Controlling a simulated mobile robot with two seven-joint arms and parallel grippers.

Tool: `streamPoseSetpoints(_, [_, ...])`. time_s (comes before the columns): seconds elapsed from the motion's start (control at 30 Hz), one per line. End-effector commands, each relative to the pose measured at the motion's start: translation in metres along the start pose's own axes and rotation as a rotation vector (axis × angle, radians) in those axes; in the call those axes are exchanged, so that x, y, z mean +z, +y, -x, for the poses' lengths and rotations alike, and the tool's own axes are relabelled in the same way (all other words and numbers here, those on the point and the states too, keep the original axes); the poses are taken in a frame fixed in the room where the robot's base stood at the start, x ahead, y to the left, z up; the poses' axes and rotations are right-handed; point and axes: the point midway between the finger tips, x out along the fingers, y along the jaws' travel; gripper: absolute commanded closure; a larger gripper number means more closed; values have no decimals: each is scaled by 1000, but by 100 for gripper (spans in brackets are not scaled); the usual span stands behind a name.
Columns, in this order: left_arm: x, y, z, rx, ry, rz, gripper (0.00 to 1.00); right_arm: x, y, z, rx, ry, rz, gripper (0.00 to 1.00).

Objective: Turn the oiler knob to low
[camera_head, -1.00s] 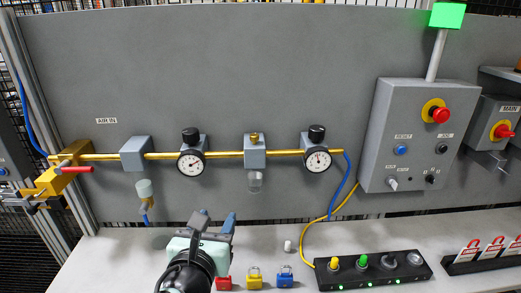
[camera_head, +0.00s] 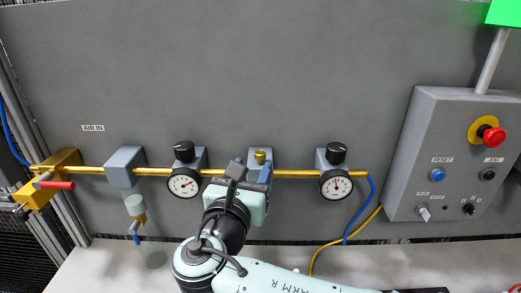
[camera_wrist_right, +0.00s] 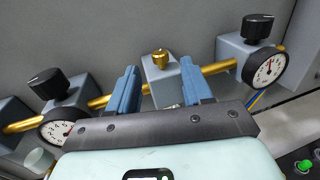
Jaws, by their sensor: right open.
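The oiler is a grey block on the brass air pipe, with a small brass knob (camera_head: 260,156) on top. In the right wrist view the knob (camera_wrist_right: 160,58) stands upright beyond and between the two blue fingers. My right gripper (camera_head: 251,170) is open and empty, in front of the oiler block and close to the knob. The fingers do not close on the knob. In the head view the gripper hides much of the oiler block and its bowl. The knob's setting cannot be read. My left gripper is not in view.
Gauges with black knobs flank the oiler on the left (camera_head: 184,183) and right (camera_head: 336,183). A grey control box (camera_head: 440,140) with a red emergency button stands at the right. A brass valve with a red handle (camera_head: 58,185) is far left.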

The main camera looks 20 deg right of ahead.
Motion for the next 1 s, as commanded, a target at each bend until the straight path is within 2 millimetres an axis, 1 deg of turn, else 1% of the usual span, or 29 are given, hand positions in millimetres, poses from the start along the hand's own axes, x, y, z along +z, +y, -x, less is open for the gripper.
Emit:
streamPoseSetpoints(0.03, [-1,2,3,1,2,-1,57,1,0,-12,-4,0,1,50])
streamPoseSetpoints(0.1, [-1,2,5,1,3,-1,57,2,-1,-26,-4,-1,0,50])
streamPoseSetpoints(0.2, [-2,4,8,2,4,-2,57,1,0,-44,-2,0,0,50])
streamPoseSetpoints(0.3, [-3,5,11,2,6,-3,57,1,0,-58,-2,0,-1,50])
streamPoseSetpoints(0.5, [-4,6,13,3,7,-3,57,0,0,-71,1,0,0,50])
streamPoseSetpoints(0.77, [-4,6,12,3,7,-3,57,0,0,-72,1,0,0,50])
streamPoseSetpoints(0.8, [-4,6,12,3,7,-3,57,0,0,-72,1,0,0,57])
streamPoseSetpoints(0.87, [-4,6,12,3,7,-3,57,0,0,-72,1,0,-1,76])
streamPoseSetpoints(0.9, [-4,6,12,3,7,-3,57,0,0,-72,1,0,-1,89])
streamPoseSetpoints(0.93, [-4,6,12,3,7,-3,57,0,0,-72,1,0,-1,99])
streamPoseSetpoints(1.0, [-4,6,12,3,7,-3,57,0,0,-72,1,0,-1,100])
